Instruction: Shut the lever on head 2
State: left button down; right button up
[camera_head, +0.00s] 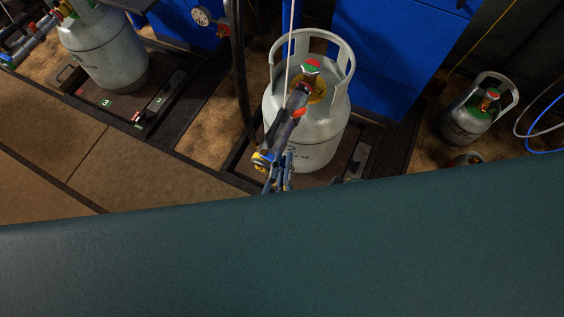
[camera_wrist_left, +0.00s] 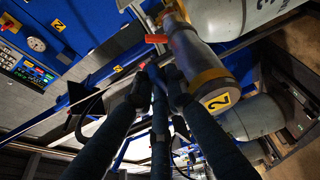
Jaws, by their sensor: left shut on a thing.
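Head 2 (camera_head: 284,130) is a grey filling head. It leans from the top of a light grey gas cylinder (camera_head: 318,145) down toward my left gripper. It also shows large in the left wrist view (camera_wrist_left: 190,45), with a yellow band marked 2. Its orange lever (camera_head: 299,114) sticks out from its side, and shows in the left wrist view (camera_wrist_left: 157,39) just beyond my fingertips. My left gripper (camera_head: 276,172) is at the lower end of head 2. In the left wrist view its dark fingers (camera_wrist_left: 158,78) are closed together beside the head; the part they grip is hidden. My right gripper is out of view.
The cylinder stands on a dark scale platform (camera_head: 238,160). Another cylinder (camera_head: 104,52) with its own head stands at the left, and a small one (camera_head: 465,122) at the right. Blue cabinets (camera_head: 385,60) stand behind. A black vertical hose (camera_head: 240,70) hangs left of the cylinder.

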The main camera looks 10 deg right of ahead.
pick_arm(q)
jog(key=shift+w+d+n+y, duration=0.15)
jog(key=shift+d+n+y, duration=0.15)
jog(key=shift+n+y, duration=0.3)
jog(key=shift+w+t+y, duration=0.1)
jog(key=shift+t+y, duration=0.2)
jog(key=shift+y, duration=0.1)
jog(key=c, duration=1.7)
grip_release()
jog(key=shift+a, duration=0.1)
